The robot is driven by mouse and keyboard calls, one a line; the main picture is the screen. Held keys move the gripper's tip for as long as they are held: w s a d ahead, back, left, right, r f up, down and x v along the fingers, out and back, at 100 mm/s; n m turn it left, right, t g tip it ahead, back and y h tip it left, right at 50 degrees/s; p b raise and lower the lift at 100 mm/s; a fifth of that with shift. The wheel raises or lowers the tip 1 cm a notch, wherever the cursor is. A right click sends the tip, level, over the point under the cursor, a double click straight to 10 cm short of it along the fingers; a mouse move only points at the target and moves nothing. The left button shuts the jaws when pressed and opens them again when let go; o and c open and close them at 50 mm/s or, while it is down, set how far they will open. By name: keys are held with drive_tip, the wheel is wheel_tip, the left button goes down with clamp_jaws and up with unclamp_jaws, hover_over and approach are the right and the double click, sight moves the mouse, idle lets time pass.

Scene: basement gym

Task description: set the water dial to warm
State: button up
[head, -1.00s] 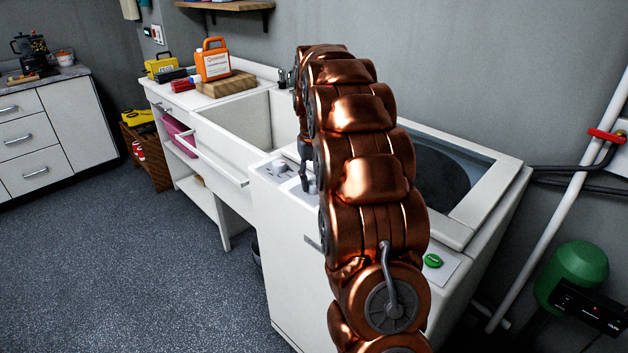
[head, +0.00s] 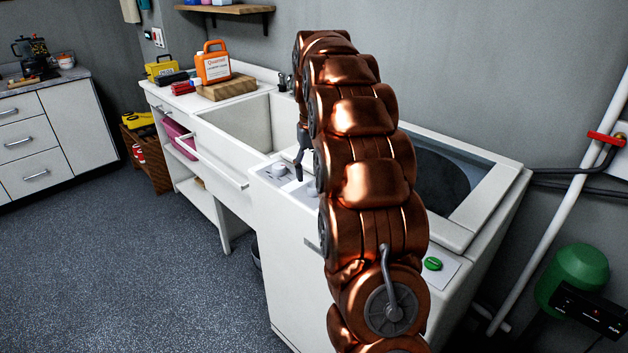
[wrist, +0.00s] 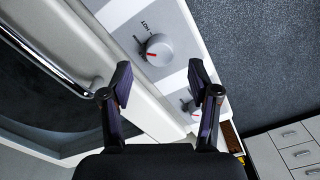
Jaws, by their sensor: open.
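In the wrist view a round grey dial (wrist: 159,47) with a red pointer mark sits on the washer's white control panel, close to a printed "HOT" label (wrist: 148,22). A second dial (wrist: 188,104) lies farther along the panel, partly hidden by a finger. My gripper (wrist: 163,82) is open and empty, with its two dark fingers apart and the first dial showing beyond the gap. In the head view my gripper (head: 300,165) hangs just above the panel, beside the dials (head: 278,169). I cannot tell which setting the pointer marks.
The washer's open top (head: 440,180) lies right of my arm. A sink (head: 235,130) adjoins it on the left, with an orange jug (head: 213,66) on a wooden board behind. A green button (head: 433,264) is on the washer's near right corner. Floor at left is clear.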

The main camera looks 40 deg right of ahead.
sight(314, 186)
wheel_tip(314, 186, up, 8)
idle(0.5)
idle(0.5)
drive_tip(key=shift+r, duration=0.1)
drive_tip(key=s+a+n+p, duration=0.1)
drive_tip(key=s+a+p, duration=0.1)
drive_tip(key=s+a, duration=0.55)
drive_tip(key=s+a+n+p, duration=0.1)
drive_tip(key=s+a, duration=0.4)
drive_tip(key=a, duration=0.5)
drive_tip(key=s+a+f+p, duration=0.1)
drive_tip(key=s+a+f, duration=0.1)
drive_tip(key=s, duration=0.5)
drive_tip(key=s+a+f+n+g+p, duration=0.1)
drive_tip(key=s+a+f, duration=0.2)
drive_tip(key=s, duration=0.5)
drive_tip(key=s+a+f+n+p, duration=0.1)
drive_tip(key=s+a+f, duration=0.2)
drive_tip(key=s, duration=0.4)
drive_tip(key=shift+s+a+f+g, duration=0.15)
drive_tip(key=shift+s+a+g, duration=0.2)
drive_tip(key=shift+g, duration=0.05)
